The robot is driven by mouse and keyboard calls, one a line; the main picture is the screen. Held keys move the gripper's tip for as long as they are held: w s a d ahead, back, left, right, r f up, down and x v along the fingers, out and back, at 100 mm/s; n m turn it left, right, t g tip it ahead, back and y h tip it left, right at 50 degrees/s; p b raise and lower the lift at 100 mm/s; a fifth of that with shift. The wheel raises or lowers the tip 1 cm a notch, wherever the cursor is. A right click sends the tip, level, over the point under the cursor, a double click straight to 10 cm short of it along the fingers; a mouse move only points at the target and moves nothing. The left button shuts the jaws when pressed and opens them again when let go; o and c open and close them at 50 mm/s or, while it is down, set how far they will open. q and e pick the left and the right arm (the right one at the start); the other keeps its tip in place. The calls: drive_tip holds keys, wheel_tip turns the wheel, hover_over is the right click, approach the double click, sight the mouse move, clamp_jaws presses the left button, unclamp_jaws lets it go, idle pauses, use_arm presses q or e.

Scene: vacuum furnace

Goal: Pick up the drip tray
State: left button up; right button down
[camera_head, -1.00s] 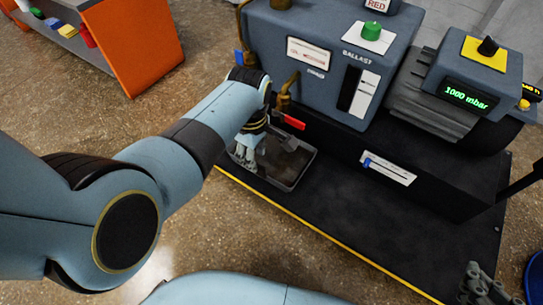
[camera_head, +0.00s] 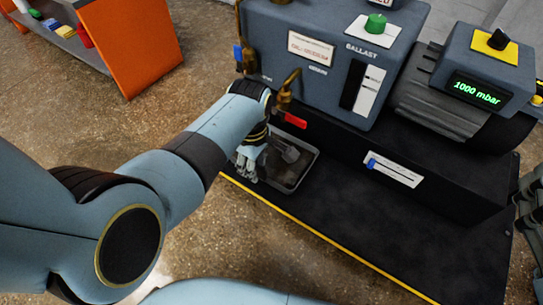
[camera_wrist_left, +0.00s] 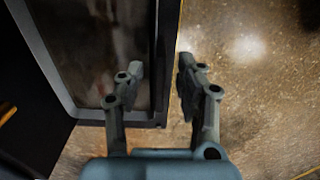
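The drip tray (camera_head: 303,172) is a dark, shallow rectangular tray with a grey rim. It lies at the left end of the black pump base, below a brass spout. My left gripper (camera_head: 262,162) is down at the tray's left side, partly hidden by its own wrist. In the left wrist view the left gripper (camera_wrist_left: 161,78) is open, with one finger over the inside of the tray (camera_wrist_left: 100,45) and the other outside its wall. The wall runs between the fingers, with gaps showing. My right gripper (camera_head: 530,205) is partly cut off at the right edge.
The grey pump housing (camera_head: 330,45) stands close behind the tray, with a brass spout (camera_head: 287,92) and a red lever (camera_head: 294,121) above it. A yellow-edged black base (camera_head: 400,235) extends right. An orange cart (camera_head: 130,45) stands at the back left. Floor is clear in front.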

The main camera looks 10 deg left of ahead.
use_arm(q)
clamp_jaws()
idle(0.7)
drive_tip(key=shift+r, duration=0.1)
